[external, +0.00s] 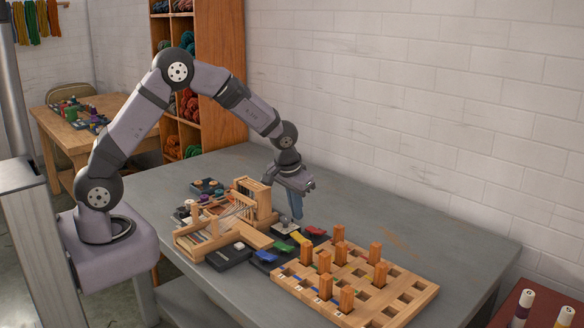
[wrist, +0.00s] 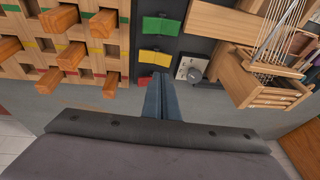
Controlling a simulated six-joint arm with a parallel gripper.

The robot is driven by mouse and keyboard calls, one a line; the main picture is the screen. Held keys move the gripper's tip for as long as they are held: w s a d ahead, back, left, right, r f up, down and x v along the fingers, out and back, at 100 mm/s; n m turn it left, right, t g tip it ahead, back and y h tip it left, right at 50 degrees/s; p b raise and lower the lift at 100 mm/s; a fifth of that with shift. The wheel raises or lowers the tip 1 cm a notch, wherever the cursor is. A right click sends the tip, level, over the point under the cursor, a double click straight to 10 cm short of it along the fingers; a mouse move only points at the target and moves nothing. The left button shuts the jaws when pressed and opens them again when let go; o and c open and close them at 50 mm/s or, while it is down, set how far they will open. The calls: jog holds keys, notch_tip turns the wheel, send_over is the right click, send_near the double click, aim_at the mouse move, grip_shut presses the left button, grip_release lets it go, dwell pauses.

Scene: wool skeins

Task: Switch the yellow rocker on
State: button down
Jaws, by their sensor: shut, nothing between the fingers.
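The yellow rocker (external: 299,237) sits on a dark panel between a green rocker (external: 283,246) and a red rocker (external: 315,230). It also shows in the wrist view (wrist: 155,57), just beyond my fingertips. Which way it is tipped is too small to tell. My gripper (external: 297,217) points down over the panel with its blue-grey fingers together and empty. In the wrist view my fingers (wrist: 160,77) lie between the yellow rocker and the lower picture edge, partly hiding the red rocker. They appear above the panel; contact cannot be told.
A round knob (wrist: 190,68) sits beside the rockers. A wooden peg board (external: 367,306) with several upright pegs stands to the right in the external view. A small wooden loom (external: 250,203) stands to the left. The table's right back area is clear.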

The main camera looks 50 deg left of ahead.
aim_at(294, 233)
jog(key=shift+s+a+p+x, duration=0.15)
jog(key=shift+s+p+x, duration=0.1)
jog(key=shift+x, duration=0.7)
jog(key=shift+s+a+p+x, duration=0.1)
jog(key=shift+p+x, duration=0.1)
jog(key=shift+x, duration=0.75)
jog(key=shift+s+a+p+x, duration=0.15)
jog(key=shift+s+p+x, duration=0.1)
jog(key=shift+x, duration=0.7)
jog(key=shift+f, duration=0.25)
jog(key=shift+a+f+b, duration=0.3)
jog(key=shift+f+b, duration=0.25)
jog(key=shift+b, duration=0.35)
jog(key=shift+a+r, duration=0.15)
jog(key=shift+r, duration=0.05)
jog(key=shift+d, duration=0.25)
jog(key=shift+d+r, duration=0.2)
jog(key=shift+d, duration=0.4)
jog(key=shift+w+r, duration=0.1)
